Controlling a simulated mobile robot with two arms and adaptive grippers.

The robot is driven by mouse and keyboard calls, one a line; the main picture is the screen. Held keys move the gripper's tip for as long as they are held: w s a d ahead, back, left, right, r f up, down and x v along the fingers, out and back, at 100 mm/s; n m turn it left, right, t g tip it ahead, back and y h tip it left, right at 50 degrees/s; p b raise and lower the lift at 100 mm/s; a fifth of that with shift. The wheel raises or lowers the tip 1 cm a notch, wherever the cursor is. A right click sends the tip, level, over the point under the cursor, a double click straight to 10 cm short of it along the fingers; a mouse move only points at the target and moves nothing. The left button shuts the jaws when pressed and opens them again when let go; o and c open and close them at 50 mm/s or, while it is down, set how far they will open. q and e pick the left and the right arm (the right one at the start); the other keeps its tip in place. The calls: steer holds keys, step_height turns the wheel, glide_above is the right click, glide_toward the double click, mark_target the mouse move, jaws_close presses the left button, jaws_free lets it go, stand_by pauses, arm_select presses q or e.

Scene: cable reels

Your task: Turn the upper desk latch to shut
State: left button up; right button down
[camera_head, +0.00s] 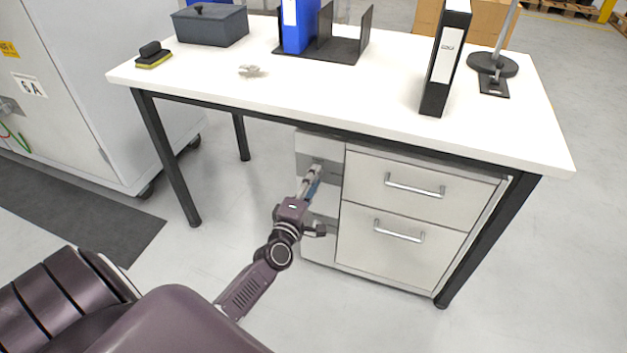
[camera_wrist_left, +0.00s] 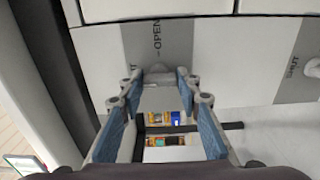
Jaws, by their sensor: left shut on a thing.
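The upper desk latch (camera_wrist_left: 157,76) is a grey handle on a panel at the left of the drawer unit. In the wrist view it sits between the fingers of my left gripper (camera_wrist_left: 158,84), which is shut on it. The word OPEN is printed just beyond the latch, and other lettering lies to its left and far right. In the head view my left gripper (camera_head: 313,175) reaches under the desk to the panel, and its fingers largely hide the latch. My right gripper is not in view.
Two drawers with bar handles (camera_head: 415,187) are right of the gripper. A grey knob (camera_wrist_left: 314,67) shows at the wrist view's right edge.

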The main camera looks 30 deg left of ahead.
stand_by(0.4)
arm_select(q)
steer(key=o, duration=1.2)
steer(key=shift+c, duration=0.2)
steer(key=shift+s, duration=0.1)
steer(key=v, duration=1.1)
steer(key=shift+s+d, duration=0.2)
steer(key=shift+s, duration=0.2)
